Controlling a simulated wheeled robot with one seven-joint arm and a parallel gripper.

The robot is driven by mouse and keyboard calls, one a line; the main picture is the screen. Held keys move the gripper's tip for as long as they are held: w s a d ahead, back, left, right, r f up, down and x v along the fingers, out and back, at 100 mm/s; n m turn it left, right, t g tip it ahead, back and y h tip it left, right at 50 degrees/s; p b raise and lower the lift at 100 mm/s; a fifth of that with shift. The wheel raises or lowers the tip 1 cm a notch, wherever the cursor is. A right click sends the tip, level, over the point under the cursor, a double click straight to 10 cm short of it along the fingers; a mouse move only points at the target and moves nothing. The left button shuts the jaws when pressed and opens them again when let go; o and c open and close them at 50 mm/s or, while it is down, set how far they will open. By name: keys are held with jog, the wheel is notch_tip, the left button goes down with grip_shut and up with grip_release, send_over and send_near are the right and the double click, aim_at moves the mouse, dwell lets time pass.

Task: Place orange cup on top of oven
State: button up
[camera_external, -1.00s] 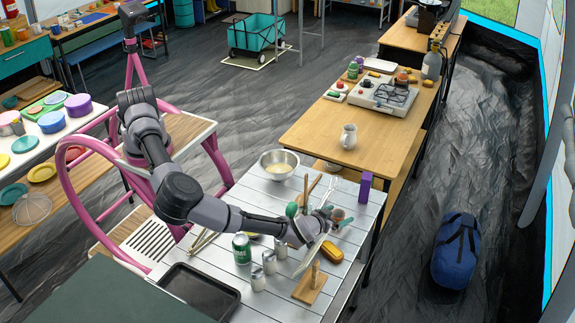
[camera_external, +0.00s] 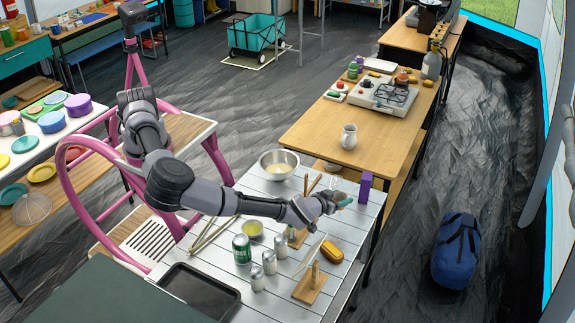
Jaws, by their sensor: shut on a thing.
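My gripper (camera_external: 340,200) is above the right part of the slatted metal table, left of a purple box. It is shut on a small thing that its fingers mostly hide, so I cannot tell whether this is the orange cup. A teal tip shows at the gripper's end. No clear orange cup shows elsewhere on this table. A dark appliance (camera_external: 430,17), possibly the oven, stands on the far counter at top right. A white camp stove (camera_external: 382,96) with a burner grate sits on the wooden table.
The slatted table (camera_external: 262,198) holds a metal bowl (camera_external: 279,163), green can (camera_external: 241,248), several shakers, a purple box (camera_external: 365,186) and a yellow-orange item (camera_external: 332,251). A white jug (camera_external: 348,136) stands on the wooden table (camera_external: 312,128), whose middle is mostly bare.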

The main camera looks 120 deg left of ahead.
notch_tip(320, 180, up, 44)
jog(key=w+d+m+t+h, duration=0.2)
jog(key=d+m+t, duration=0.2)
jog(key=d, duration=1.7)
jog(key=m+t+h, duration=0.6)
jog(key=m+h, duration=0.5)
send_over(106, 281)
notch_tip(106, 281, down, 11)
jog(key=shift+r, duration=0.15)
jog(key=shift+f, duration=2.1)
jog(key=shift+f, duration=0.15)
